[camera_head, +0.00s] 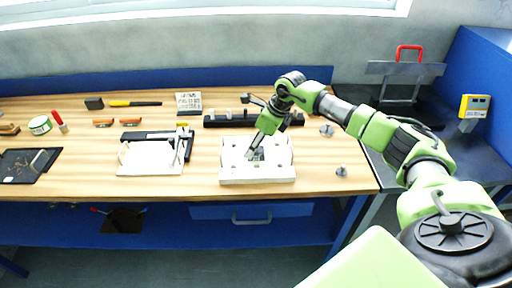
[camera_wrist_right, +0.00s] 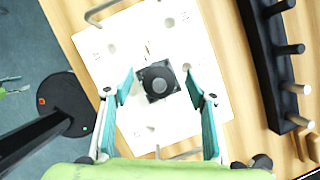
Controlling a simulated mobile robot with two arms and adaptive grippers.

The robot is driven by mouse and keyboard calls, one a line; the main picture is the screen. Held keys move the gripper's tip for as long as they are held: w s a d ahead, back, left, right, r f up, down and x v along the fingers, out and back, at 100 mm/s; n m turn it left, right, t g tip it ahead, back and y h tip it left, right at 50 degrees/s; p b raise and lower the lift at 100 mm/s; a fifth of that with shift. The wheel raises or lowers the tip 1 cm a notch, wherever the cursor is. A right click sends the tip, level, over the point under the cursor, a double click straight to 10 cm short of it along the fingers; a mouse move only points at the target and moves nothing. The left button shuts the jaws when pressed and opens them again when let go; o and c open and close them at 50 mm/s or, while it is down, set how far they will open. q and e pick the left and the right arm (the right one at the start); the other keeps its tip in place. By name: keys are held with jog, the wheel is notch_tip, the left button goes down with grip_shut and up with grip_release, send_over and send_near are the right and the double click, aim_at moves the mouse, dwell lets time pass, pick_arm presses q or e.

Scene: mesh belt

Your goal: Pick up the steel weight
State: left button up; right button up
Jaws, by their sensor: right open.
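A dark round knobbed piece on a square base, which looks like the steel weight (camera_wrist_right: 158,78), is in the middle of a white board (camera_wrist_right: 100,50) in the right wrist view. My right gripper (camera_wrist_right: 158,88) is open, with one teal finger on each side of the piece and a gap on both sides. In the head view my right gripper (camera_head: 254,154) points down over the white board (camera_head: 258,175) on the wooden table and mostly hides the piece. I cannot tell whether the fingers touch the board. My left gripper is not in view.
A black rack with pegs (camera_head: 225,119) stands behind the board. Two small grey knobbed pieces (camera_head: 326,130) (camera_head: 341,171) lie to its right. Bare wood separates the boards.

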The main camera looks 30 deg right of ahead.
jog(key=c, duration=1.4)
jog(key=shift+o, duration=0.2)
